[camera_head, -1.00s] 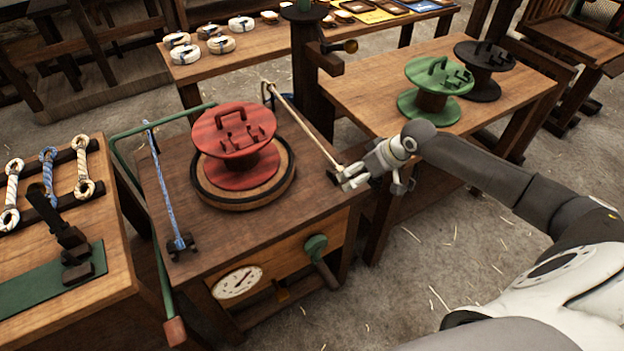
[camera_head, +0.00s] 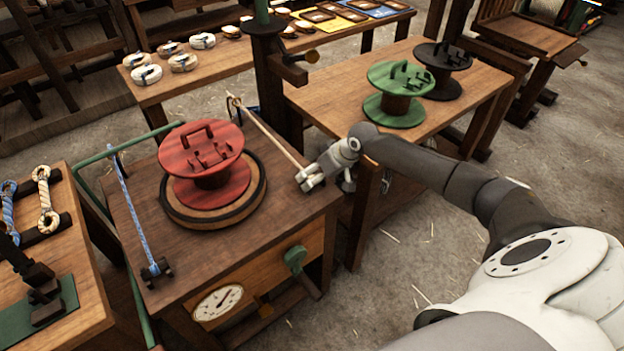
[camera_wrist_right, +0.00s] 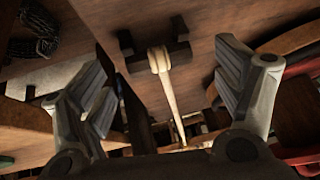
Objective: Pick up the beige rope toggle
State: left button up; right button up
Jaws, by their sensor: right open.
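The beige rope (camera_head: 265,132) runs taut over the dark table's right rear, from the post side to the table's right edge. Its pale toggle end (camera_wrist_right: 160,60) sits in a dark bracket (camera_wrist_right: 178,52) in the right wrist view. In the head view my right gripper (camera_head: 308,181) hides that end. The gripper is open and empty; in the right wrist view its fingers (camera_wrist_right: 163,72) stand apart on either side of the rope, with the toggle end between and beyond them. I cannot tell the remaining distance. My left gripper is not in view.
A red reel (camera_head: 203,155) stands on a round base on the dark table (camera_head: 245,222). A blue rope (camera_head: 130,210) lies at the table's left, ending in a dark bracket. A green reel (camera_head: 400,80) and black reel (camera_head: 440,60) stand on the right table. A dark post (camera_head: 275,80) rises behind.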

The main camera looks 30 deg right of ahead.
jog(key=shift+x, duration=1.05)
jog(key=c, duration=1)
jog(key=shift+o, duration=0.2)
jog(key=shift+r, duration=0.2)
